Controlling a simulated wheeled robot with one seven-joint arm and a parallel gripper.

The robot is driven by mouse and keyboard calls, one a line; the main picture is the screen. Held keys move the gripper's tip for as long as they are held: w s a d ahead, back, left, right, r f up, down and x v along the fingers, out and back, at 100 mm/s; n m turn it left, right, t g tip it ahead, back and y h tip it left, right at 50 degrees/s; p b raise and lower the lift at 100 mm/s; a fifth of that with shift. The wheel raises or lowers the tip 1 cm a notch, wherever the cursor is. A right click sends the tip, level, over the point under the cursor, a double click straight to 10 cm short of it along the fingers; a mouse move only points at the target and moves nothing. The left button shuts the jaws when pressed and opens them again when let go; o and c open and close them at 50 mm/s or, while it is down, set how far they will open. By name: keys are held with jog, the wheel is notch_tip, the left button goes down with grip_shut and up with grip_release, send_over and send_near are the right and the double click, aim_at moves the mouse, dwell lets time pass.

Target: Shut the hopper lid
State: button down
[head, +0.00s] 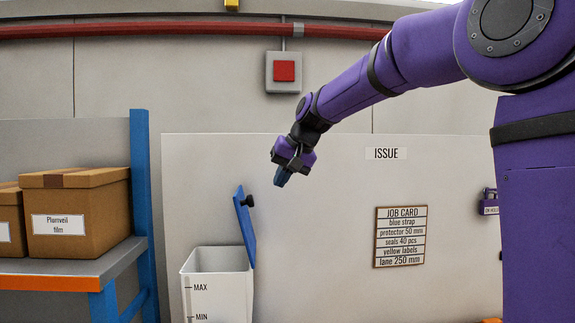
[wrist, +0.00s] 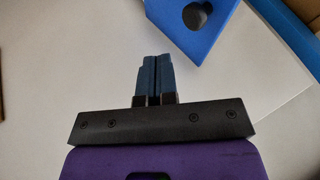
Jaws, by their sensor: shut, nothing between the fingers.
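The hopper (head: 217,285) is a white bin with MAX and MIN marks, low in the head view left of centre. Its blue lid (head: 246,226) stands open, tilted up at the right rim, with a dark round knob (head: 249,201) on its face. The lid (wrist: 219,38) also shows at the top of the wrist view, with its knob (wrist: 196,16). My gripper (head: 281,179) is above and to the right of the lid, apart from it. Its fingers (wrist: 154,78) are shut and empty, pointing down and left in the head view.
A shelf with a blue post (head: 143,190) holds cardboard boxes (head: 79,213) at the left. A pale panel stands behind, with a job card board (head: 400,237) at the right. A red button box (head: 284,72) is on the wall above. Space between gripper and lid looks clear.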

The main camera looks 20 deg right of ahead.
jog(key=w+a+f, duration=0.2)
jog(key=a+f, duration=0.1)
jog(key=a, duration=0.1)
jog(key=shift+w+a+f, duration=0.15)
jog(key=shift+a+f, duration=0.05)
jog(key=shift+a, duration=0.1)
jog(key=w+a+f+n+g+h, duration=0.1)
jog(key=w+a+f+g+h, duration=0.1)
jog(key=a+f+h, duration=0.4)
jog(key=w+a+f+n+g+h, duration=0.1)
jog(key=w+a+f+h, duration=0.3)
jog(key=a, duration=0.8)
notch_tip(320, 180, down, 2)
jog(key=h, duration=0.3)
jog(key=shift+n+g, duration=0.3)
jog(key=shift+g, duration=0.1)
